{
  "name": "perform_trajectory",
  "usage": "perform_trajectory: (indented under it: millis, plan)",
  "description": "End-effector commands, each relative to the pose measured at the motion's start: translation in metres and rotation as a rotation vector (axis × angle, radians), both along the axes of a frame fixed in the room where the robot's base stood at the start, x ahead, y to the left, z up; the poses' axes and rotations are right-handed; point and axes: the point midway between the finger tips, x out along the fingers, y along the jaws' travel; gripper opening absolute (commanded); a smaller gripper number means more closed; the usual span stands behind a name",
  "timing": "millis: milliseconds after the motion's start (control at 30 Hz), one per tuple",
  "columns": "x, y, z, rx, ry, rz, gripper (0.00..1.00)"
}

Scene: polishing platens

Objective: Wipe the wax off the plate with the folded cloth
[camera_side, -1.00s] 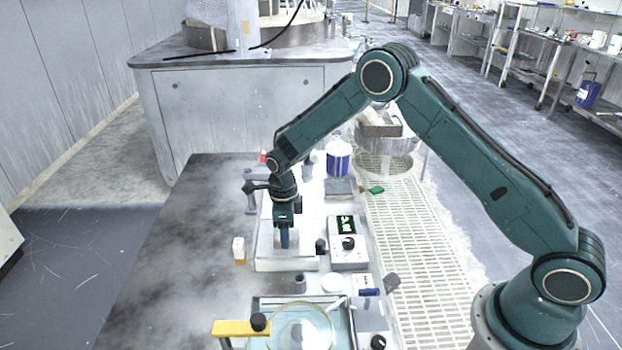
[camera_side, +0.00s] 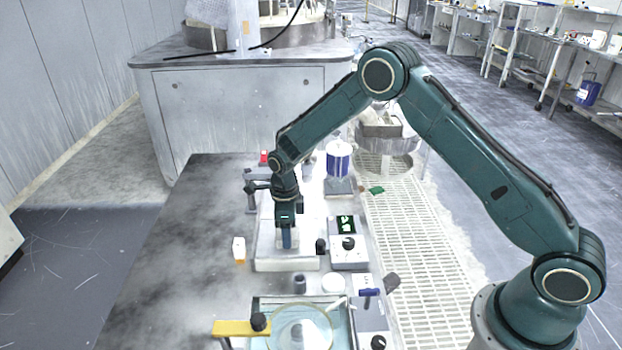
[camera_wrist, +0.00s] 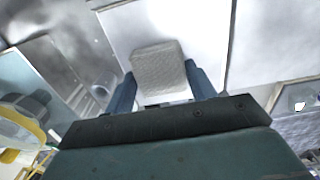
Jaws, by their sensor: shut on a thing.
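My gripper (camera_wrist: 160,85) is shut on the folded cloth (camera_wrist: 158,68), a pale grey textured pad between its two blue fingers in the wrist view. The pale plate (camera_wrist: 115,25) lies under and beyond the cloth. In the side view my gripper (camera_side: 287,240) points down over the plate (camera_side: 285,264), near its front edge. I cannot tell whether the cloth touches the plate. The cloth is mostly hidden there by the fingers. No wax can be made out clearly on the bright surface.
A control box with a green display (camera_side: 345,224) stands right of the plate. A small orange-and-white bottle (camera_side: 239,250) stands to its left. In front are a grey cup (camera_side: 299,284), a white round lid (camera_side: 333,283) and a tray with a round glass dish (camera_side: 300,328). The bench's left side is clear.

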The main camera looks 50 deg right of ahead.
Motion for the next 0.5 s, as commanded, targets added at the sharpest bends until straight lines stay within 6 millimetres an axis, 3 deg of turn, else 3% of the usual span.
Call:
perform_trajectory:
  millis: [167, 500]
  plan:
    - [-0.011, -0.01, -0.001, -0.001, 0.004, -0.002, 0.28]
    - [0.01, 0.011, -0.001, -0.001, 0.001, 0.002, 0.28]
